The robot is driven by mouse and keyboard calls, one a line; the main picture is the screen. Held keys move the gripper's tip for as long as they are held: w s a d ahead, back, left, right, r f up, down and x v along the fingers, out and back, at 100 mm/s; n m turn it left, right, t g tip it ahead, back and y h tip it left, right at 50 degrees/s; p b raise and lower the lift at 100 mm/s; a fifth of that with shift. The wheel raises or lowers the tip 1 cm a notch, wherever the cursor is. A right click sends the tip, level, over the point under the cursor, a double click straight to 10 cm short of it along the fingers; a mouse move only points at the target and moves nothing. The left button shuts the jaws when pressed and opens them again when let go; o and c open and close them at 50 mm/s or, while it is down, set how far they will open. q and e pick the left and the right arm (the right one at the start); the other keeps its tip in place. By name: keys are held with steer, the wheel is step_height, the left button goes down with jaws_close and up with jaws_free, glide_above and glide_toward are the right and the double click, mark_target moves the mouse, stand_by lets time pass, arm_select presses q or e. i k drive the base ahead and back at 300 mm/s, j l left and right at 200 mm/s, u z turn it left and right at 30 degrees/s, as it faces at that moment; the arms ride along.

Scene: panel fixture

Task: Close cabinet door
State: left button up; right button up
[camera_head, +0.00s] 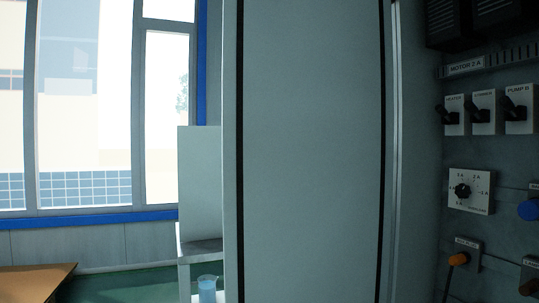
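The cabinet door (310,150) is a tall pale grey panel with dark seal strips near both side edges. It stands open at the middle of the head view, at the left side of the cabinet. The cabinet interior (470,145) shows to its right, with switches, a dial and labels on a grey back panel. The door's top and bottom edges run out of view. Neither of my grippers is in view.
Left of the door, a beaker of blue liquid (207,289) stands by a pale chair-like piece (200,185). A brown tabletop (35,283) is at lower left, below windows.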

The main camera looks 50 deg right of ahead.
mark_target(308, 106)
steer(key=i, duration=1.75)
steer(key=i+j+z, duration=0.15)
steer(key=i, duration=0.65)
steer(key=i+j+z, duration=0.1)
steer(key=i, duration=0.7)
steer(key=i+z, duration=0.1)
steer(key=z, duration=3.95)
steer(key=k+j+u, duration=0.35)
steer(key=i+l, duration=0.05)
